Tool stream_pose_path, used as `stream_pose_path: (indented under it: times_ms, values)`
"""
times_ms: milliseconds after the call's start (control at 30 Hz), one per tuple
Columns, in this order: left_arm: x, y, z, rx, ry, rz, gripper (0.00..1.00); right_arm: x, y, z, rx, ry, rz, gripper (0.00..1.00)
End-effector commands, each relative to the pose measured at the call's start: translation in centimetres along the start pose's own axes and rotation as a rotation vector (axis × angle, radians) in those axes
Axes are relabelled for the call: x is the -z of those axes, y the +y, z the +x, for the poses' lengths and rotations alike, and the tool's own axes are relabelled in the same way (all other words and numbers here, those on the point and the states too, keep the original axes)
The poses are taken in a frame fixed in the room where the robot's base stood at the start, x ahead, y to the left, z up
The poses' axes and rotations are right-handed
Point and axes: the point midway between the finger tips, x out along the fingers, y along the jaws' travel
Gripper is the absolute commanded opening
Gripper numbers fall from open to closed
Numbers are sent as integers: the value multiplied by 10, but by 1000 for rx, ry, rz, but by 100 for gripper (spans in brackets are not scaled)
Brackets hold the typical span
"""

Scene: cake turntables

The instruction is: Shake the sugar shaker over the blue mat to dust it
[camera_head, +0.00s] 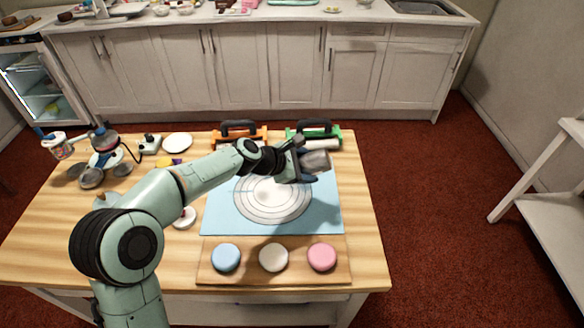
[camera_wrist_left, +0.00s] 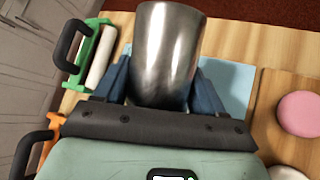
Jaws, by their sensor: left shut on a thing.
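The sugar shaker (camera_head: 316,162) is a metal cylinder, held tilted nearly on its side above the far right part of the blue mat (camera_head: 221,218). My left gripper (camera_head: 302,166) is shut on it. In the left wrist view the shaker (camera_wrist_left: 166,50) sits between the two blue fingers, and the mat (camera_wrist_left: 237,84) shows behind it. A pale patch lies within the rings, partly under my arm's shadow. My right gripper is not in view.
A board (camera_head: 300,271) with blue, white and pink discs lies in front of the mat. Orange (camera_head: 238,134) and green (camera_head: 313,134) holders stand behind it. A scale-like device (camera_head: 104,150), cup and plate (camera_head: 178,142) are at the left.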

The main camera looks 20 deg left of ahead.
Motion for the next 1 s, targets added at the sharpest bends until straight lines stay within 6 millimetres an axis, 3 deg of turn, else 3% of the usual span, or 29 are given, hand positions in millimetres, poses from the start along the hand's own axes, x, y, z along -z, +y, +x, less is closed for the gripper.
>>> stream_pose_path:
  times_ms: [167, 433, 600, 700, 967, 1000]
  values:
    - [6, 20, 24, 2, 1, -3, 29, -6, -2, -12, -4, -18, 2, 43]
    - [11, 68, 22, -2, 2, -3, 29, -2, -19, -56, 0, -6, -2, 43]
    - [41, 80, 20, -1, 5, -6, 29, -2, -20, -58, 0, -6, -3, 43]
    - [55, 90, 17, -2, 5, -6, 29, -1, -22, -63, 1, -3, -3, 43]
    - [76, 102, -21, -2, 4, -3, 29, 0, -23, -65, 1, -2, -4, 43]
    - [83, 96, -24, -2, 5, -3, 29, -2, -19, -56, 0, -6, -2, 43]
